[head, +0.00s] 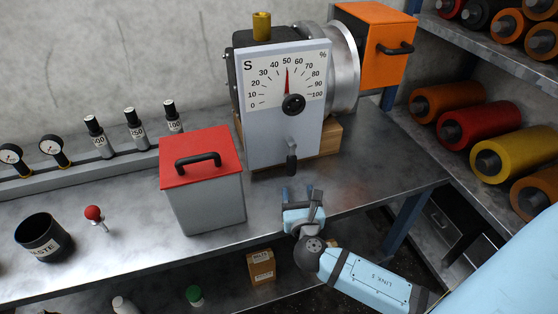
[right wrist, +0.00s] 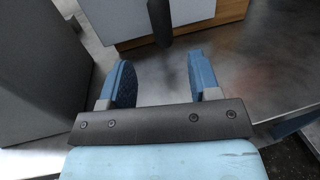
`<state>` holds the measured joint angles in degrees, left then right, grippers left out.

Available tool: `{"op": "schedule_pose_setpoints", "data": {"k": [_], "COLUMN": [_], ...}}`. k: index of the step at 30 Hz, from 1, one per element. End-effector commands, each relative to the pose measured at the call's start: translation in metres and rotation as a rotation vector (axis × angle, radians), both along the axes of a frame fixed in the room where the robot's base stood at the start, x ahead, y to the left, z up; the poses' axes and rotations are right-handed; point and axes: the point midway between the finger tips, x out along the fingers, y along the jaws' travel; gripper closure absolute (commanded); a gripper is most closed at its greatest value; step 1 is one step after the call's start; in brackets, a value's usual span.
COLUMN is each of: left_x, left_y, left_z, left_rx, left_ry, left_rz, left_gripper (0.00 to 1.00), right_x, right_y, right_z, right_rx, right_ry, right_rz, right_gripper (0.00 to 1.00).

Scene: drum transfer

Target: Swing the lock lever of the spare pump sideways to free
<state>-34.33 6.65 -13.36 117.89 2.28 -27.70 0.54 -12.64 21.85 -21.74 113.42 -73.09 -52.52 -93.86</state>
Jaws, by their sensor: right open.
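The spare pump (head: 254,115), a grey box with an "S" and a percent dial on its white front plate, stands on the steel bench against the wall. Its lock lever (head: 291,158) hangs down on the lower front, with a dark handle. In the right wrist view the dark lever handle (right wrist: 160,22) hangs past the fingertips, in line with the gap. My right gripper (head: 300,193) is in front of and below the lever, at the bench's front edge. Its two blue fingers (right wrist: 161,70) are apart with nothing between them. My left gripper is out of view.
A grey box with a red lid (head: 202,180) stands left of the pump, close to the gripper's left side. A red-knobbed stick (head: 94,213) and a black waste cup (head: 42,237) are further left. Shelves of coloured rolls (head: 478,125) stand at the right.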

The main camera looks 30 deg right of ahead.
Motion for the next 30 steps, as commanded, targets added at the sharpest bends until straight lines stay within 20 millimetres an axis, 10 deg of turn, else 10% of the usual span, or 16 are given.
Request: {"op": "schedule_pose_setpoints", "data": {"k": [18, 30], "left_x": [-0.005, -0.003], "left_y": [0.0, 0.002], "left_z": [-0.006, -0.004], "left_rx": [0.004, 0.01], "left_ry": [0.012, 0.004], "left_rz": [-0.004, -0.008], "left_gripper": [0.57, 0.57], "right_x": [0.105, 0.119], "right_y": [-0.048, -0.055], "right_z": [0.001, 0.0], "right_rx": [0.004, 0.007], "right_ry": [-0.001, 0.0], "right_rz": [0.0, 0.002], "right_gripper": [0.43, 0.43]}}
